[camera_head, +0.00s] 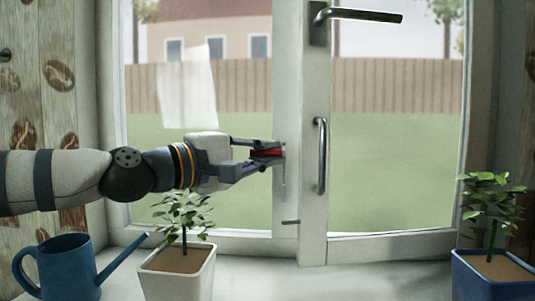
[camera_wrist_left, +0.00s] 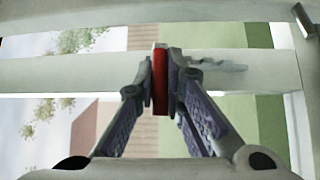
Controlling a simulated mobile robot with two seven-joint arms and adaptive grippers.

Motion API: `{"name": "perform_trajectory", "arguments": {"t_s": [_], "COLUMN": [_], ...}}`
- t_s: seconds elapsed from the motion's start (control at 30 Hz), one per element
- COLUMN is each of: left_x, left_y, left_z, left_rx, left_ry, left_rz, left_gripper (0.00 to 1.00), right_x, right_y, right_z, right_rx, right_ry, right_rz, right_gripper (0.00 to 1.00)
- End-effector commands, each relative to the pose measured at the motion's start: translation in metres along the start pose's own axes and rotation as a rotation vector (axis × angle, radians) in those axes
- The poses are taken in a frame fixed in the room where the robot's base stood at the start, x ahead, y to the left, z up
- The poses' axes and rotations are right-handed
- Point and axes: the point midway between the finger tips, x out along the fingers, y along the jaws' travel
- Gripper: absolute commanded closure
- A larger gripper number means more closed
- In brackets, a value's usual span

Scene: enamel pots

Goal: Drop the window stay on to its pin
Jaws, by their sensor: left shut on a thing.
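My left gripper (camera_head: 268,154) comes in from the left at the window's middle upright. It is shut on a red piece (camera_head: 266,153), which also shows upright between the fingertips in the left wrist view (camera_wrist_left: 160,82). I cannot tell whether this red piece is part of the window stay. A thin grey shape (camera_head: 283,182) runs down the frame below the fingertips, and a grey notched shape (camera_wrist_left: 218,62) shows beside them in the wrist view; either may be the stay or a shadow. A small pin-like bar (camera_head: 291,222) sticks out low on the frame. My right gripper is not in view.
A vertical handle (camera_head: 321,156) and a lever handle (camera_head: 360,15) are on the right sash. A potted plant in a white pot (camera_head: 178,274) stands below my arm, beside a blue watering can (camera_head: 68,268). A blue pot (camera_head: 493,278) stands at the right. The sill (camera_head: 350,282) between is clear.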

Motion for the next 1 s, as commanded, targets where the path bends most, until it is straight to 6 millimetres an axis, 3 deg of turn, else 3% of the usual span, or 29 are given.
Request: {"name": "perform_trajectory", "arguments": {"t_s": [0.4,1.0], "left_x": [-0.019,-0.024], "left_y": [-0.017,-0.025], "left_z": [0.019,0.026], "left_rx": [-0.008,-0.008], "left_ry": [-0.002,-0.004], "left_rz": [-0.007,-0.008], "left_gripper": [1.0,1.0], "right_x": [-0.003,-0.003], "right_y": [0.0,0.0], "right_z": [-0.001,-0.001], "right_rx": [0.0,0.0], "right_ry": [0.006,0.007], "right_rz": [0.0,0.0], "right_gripper": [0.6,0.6]}}
